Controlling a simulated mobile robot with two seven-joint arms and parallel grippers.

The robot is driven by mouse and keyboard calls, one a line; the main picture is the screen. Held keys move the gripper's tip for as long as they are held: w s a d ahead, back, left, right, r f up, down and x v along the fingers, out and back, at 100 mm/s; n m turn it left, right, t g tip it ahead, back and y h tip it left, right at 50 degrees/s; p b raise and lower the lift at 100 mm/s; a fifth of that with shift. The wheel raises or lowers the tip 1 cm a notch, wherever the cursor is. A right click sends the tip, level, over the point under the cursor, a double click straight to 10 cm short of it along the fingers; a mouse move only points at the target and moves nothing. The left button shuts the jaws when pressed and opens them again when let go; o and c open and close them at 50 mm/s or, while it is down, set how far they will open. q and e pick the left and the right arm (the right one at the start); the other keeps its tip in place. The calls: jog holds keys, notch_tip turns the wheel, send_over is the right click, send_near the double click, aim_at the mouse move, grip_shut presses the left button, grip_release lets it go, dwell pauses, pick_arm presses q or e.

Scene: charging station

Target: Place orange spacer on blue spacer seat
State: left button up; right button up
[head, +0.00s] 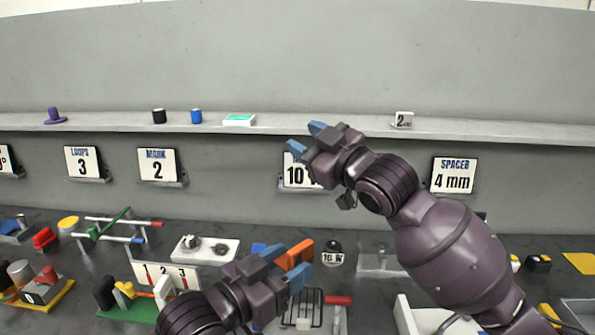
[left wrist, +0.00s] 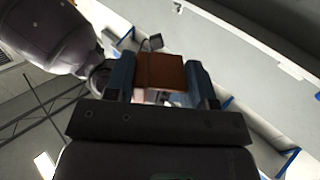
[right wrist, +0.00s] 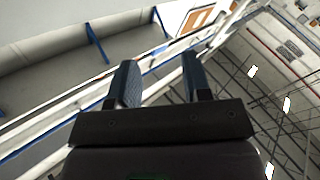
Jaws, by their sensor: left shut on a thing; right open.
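The orange spacer (head: 298,254) is a flat orange block held between the blue fingers of my left gripper (head: 286,266), above the dark worktop. In the left wrist view the orange-brown block (left wrist: 162,72) sits between both fingers, and the left gripper (left wrist: 162,85) is shut on it. A patch of blue (head: 258,247) shows just behind the left gripper; I cannot tell whether it is the blue spacer seat, as the gripper hides much of that area. My right gripper (head: 306,138) is open and empty, raised in front of the shelf; its parted fingers show in the right wrist view (right wrist: 158,82).
A grey shelf (head: 260,126) with small items runs along the back wall, with signs below, including "SPACER 4 mm" (head: 453,175). My right arm covers the right middle.

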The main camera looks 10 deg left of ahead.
jog(key=s+a+r+n+g, duration=0.3)
jog(key=a+r+n+g, duration=0.1)
jog(key=a+r, duration=0.3)
jog(key=n+g+h, duration=0.9)
jog(key=h, duration=0.6)
send_over(298, 245)
notch_tip(298, 245, down, 6)
notch_tip(298, 245, down, 12)
jog(key=shift+f, duration=0.2)
jog(key=shift+c, duration=0.4)
